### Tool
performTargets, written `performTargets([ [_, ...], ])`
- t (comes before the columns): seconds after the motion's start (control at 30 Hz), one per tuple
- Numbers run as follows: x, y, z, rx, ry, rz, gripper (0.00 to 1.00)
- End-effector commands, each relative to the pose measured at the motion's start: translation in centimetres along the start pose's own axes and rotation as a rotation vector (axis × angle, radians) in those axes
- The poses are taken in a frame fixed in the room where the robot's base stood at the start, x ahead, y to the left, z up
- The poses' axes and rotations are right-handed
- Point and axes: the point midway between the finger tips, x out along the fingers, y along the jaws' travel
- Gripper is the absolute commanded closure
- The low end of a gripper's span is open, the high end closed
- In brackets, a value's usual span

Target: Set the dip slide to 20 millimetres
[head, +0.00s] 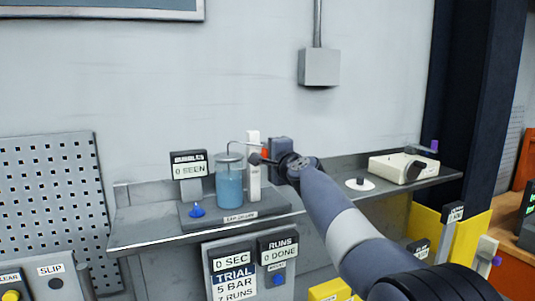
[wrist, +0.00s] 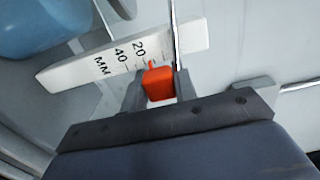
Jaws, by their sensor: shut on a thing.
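The dip slide's orange-red knob (wrist: 158,84) sits between the two fingers of my gripper (wrist: 158,88) in the wrist view. My gripper is shut on it. The white scale (wrist: 70,75) lies behind it, with the numbers 20 and 40 and the letters MM. A small red mark shows beside the scale's 20, just above the knob; the exact reading is too small to tell. In the head view the scale stands upright (head: 253,180), and the red knob (head: 265,153) shows at its right side next to my gripper (head: 268,159).
A jar of blue liquid (head: 229,187) stands left of the scale, with a thin bent tube above it. A bubble counter (head: 189,164) reads 0 SEEN. A blue knob (head: 196,210) is in front. A white device (head: 403,168) sits on the shelf's right.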

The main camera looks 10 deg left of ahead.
Motion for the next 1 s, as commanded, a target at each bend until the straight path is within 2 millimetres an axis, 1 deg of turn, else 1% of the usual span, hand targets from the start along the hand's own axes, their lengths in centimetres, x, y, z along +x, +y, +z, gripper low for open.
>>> performTargets([
  [0.03,-0.01,-0.01,0.0,0.0,0.0,0.0,0.8],
  [0.23,-0.01,-0.01,0.0,0.0,0.0,0.0,0.97],
  [0.3,-0.01,-0.01,0.0,0.0,0.0,0.0,1.0],
  [0.47,-0.01,-0.01,0.0,0.0,0.0,0.0,1.0],
  [0.67,-0.01,0.65,0.0,0.001,0.0,0.0,1.0],
  [0.9,0.0,0.47,0.0,0.001,0.0,0.0,1.0],
  [0.93,0.0,0.47,0.0,0.001,0.0,0.0,0.7],
  [1.0,-0.01,0.46,0.0,0.001,0.0,0.0,0.65],
])
